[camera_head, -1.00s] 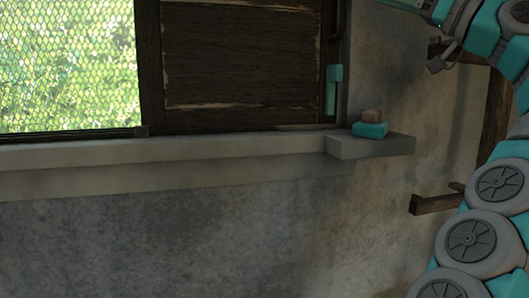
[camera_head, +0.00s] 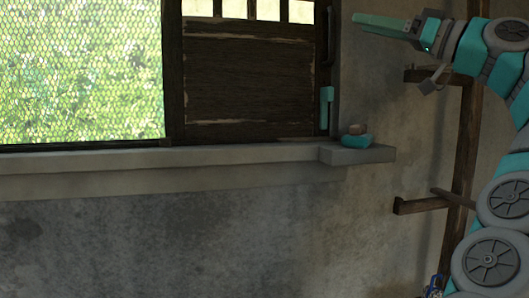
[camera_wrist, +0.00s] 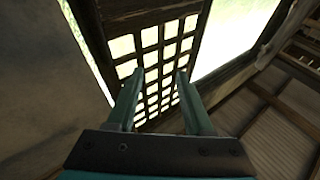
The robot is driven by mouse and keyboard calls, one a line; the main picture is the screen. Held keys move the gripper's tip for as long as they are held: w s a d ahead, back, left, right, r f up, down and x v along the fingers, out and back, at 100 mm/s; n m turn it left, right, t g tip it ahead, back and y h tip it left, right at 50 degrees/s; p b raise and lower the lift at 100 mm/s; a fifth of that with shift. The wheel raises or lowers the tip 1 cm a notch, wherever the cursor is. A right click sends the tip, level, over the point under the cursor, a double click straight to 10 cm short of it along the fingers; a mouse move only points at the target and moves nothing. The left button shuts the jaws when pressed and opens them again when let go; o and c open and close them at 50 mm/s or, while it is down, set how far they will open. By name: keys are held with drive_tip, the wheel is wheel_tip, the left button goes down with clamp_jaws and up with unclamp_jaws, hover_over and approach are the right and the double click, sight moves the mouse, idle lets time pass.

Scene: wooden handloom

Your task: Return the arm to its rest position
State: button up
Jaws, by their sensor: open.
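My gripper (camera_head: 385,23) shows at the top right of the head view, pointing left in front of the wall. In the wrist view my gripper (camera_wrist: 152,92) has its two teal fingers apart with nothing between them. The slatted wooden window panel (camera_wrist: 160,50) lies beyond the fingers there. My arm curves down the right side of the head view, with its large round joints at the right edge. No object touches the fingers.
A concrete sill (camera_head: 250,154) runs along the wall and ends in a ledge (camera_head: 358,155) holding a teal dish with a brownish block (camera_head: 357,129). A dark wooden shutter (camera_head: 248,80) and a mesh window (camera_head: 80,70) are left. A wooden post (camera_head: 466,140) stands behind my arm.

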drive_tip(key=a+f+m+g+h, duration=0.2)
drive_tip(key=a+f+g, duration=0.4)
drive_tip(key=a+f, duration=0.7)
drive_tip(key=s+a+f+m+g+h, duration=0.1)
drive_tip(key=s+a+f+g+h, duration=0.2)
drive_tip(key=f, duration=0.6)
drive_tip(key=s+a+f+m+h, duration=0.1)
drive_tip(key=s+a+f+h, duration=0.1)
drive_tip(key=s+a+f, duration=0.45)
drive_tip(key=s+d+f+m+g+h, duration=0.1)
drive_tip(key=s+f+h, duration=0.1)
drive_tip(key=f, duration=0.5)
drive_tip(key=s+d+f+g+h, duration=0.1)
drive_tip(key=s+d+f, duration=0.1)
drive_tip(key=f, duration=0.6)
drive_tip(key=s+d+f+m+g+h, duration=0.2)
drive_tip(key=s+d+f+h, duration=0.1)
drive_tip(key=s+d+f, duration=0.4)
drive_tip(key=s+d+f+m+g+h, duration=0.2)
drive_tip(key=s+d+f, duration=0.5)
drive_tip(key=s+f, duration=0.7)
wheel_tip(320, 180, down, 2)
drive_tip(key=shift+s+f+g+h, duration=0.1)
drive_tip(key=shift+s+g+h, duration=0.15)
drive_tip(key=shift+g+h, duration=0.4)
